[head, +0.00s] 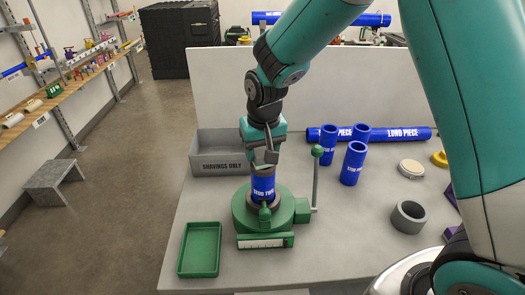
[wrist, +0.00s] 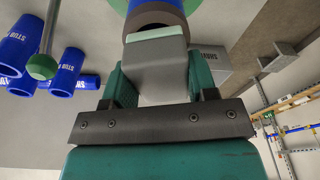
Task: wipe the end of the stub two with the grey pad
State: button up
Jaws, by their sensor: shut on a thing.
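Stub two (head: 263,187) is a blue pipe piece labelled STUB TWO, standing upright in a round green clamp (head: 243,212) on the table. My gripper (head: 265,152) points down just above its top end. In the wrist view my gripper (wrist: 160,82) is shut on the grey pad (wrist: 160,68), a grey block with a pale green face strip. The pad overlaps the stub's brownish end ring (wrist: 153,18) in that view. I cannot tell whether pad and end touch. The pad hides part of the stub's end.
A lever with a green ball (head: 317,151) stands right of the clamp. A grey SHAVINGS ONLY bin (head: 221,167) is behind left, a green tray (head: 200,273) in front left.

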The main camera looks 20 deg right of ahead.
aim_at(266, 169)
jog(key=shift+s+f, duration=0.15)
jog(key=shift+s, duration=1.4)
jog(key=shift+w, duration=1.55)
jog(key=shift+s+r, duration=0.15)
jog(key=shift+s, duration=0.6)
jog(key=shift+s+r, duration=0.1)
jog(key=shift+s, duration=0.6)
jog(key=shift+w+f+p, duration=0.1)
jog(key=shift+w+p, duration=0.3)
jog(key=shift+w, duration=1.1)
jog(key=shift+s+f, duration=0.15)
jog(key=shift+s, duration=1.45)
jog(key=shift+w, duration=0.75)
